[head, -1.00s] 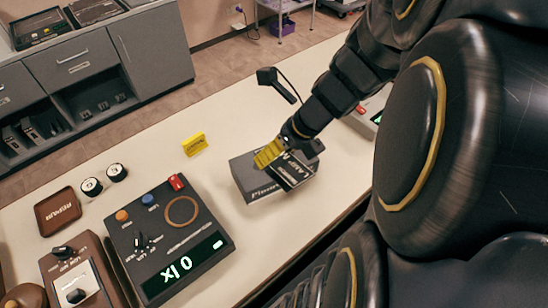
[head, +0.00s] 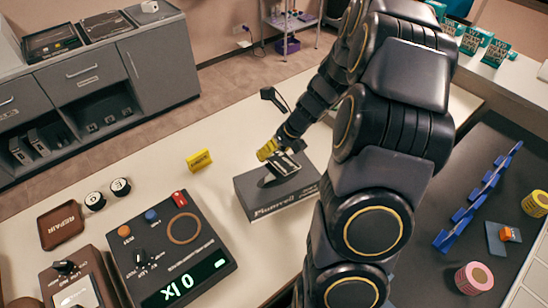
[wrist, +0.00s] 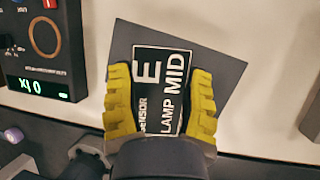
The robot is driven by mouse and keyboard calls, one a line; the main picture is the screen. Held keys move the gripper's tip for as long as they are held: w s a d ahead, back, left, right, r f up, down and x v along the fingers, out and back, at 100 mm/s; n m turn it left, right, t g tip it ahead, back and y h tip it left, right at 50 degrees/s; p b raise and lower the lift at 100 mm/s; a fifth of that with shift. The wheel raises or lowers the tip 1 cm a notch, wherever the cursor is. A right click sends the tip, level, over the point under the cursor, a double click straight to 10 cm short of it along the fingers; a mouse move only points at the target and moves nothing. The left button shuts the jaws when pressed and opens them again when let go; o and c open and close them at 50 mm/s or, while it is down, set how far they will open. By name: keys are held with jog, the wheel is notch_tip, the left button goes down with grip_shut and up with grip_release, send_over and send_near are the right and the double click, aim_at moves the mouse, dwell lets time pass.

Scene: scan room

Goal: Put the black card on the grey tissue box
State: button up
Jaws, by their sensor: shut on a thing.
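The black card (head: 284,164), with white lettering, is held between the yellow fingers of my gripper (head: 268,150). In the wrist view the card (wrist: 158,85) lies between both fingers of my gripper (wrist: 160,98), its "LAMP MID" text facing the camera. The grey tissue box (head: 285,202) stands on the pale table, with lettering on its front side. The card is over the box's top, which also shows around the card in the wrist view (wrist: 215,58). I cannot tell whether the card touches the box. My gripper hides part of the box's top.
A dark control panel (head: 150,262) with a lit display stands left of the box. A small yellow block (head: 199,160) is behind it. A brown tray (head: 60,224) and two dark round pieces lie farther left. The table between block and box is clear.

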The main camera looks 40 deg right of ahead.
aim_at(279, 153)
jog(key=shift+w+d+f, duration=0.2)
jog(key=shift+w+f, duration=0.1)
jog(key=shift+f, duration=1.65)
jog(key=o, duration=0.9)
jog(key=shift+f, duration=0.1)
